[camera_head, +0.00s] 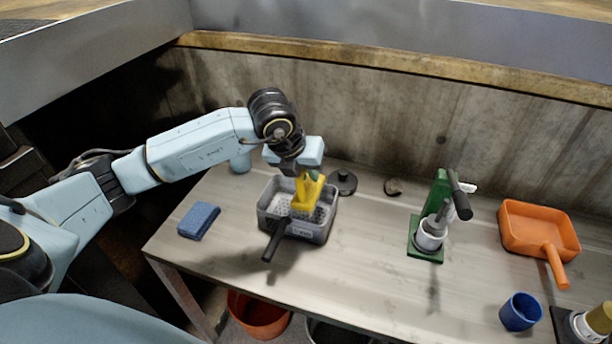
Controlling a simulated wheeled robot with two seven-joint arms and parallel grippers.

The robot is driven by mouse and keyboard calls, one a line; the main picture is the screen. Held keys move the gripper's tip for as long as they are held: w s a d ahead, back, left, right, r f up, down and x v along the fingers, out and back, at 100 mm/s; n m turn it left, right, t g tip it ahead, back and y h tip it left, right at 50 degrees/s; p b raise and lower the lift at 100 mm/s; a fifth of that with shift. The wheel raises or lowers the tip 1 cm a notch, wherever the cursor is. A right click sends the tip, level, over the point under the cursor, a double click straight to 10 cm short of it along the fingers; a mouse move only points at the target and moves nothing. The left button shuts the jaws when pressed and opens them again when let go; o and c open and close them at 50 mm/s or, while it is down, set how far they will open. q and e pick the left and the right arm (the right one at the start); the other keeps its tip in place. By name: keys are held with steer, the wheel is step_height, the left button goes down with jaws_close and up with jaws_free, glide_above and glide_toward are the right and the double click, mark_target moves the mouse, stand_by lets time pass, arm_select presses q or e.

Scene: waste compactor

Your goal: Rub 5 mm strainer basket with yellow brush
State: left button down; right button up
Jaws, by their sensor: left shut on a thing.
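The strainer basket (322,232) is a grey square basket with a perforated floor and a black handle pointing to the front left. It sits on the table left of the middle. The yellow brush (307,194) is upright over the inside of the basket. My left gripper (311,174) points down from above and is shut on the top of the yellow brush. The brush's lower end is inside the basket's outline; I cannot tell whether it touches the floor. My right gripper is not in view.
A blue sponge (199,220) lies left of the basket. A black knobbed disc (346,183) and a small brown lump (393,187) lie behind it. A green press (432,225), orange scoop (538,230) and blue cup (519,312) stand to the right. A concrete wall closes the back.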

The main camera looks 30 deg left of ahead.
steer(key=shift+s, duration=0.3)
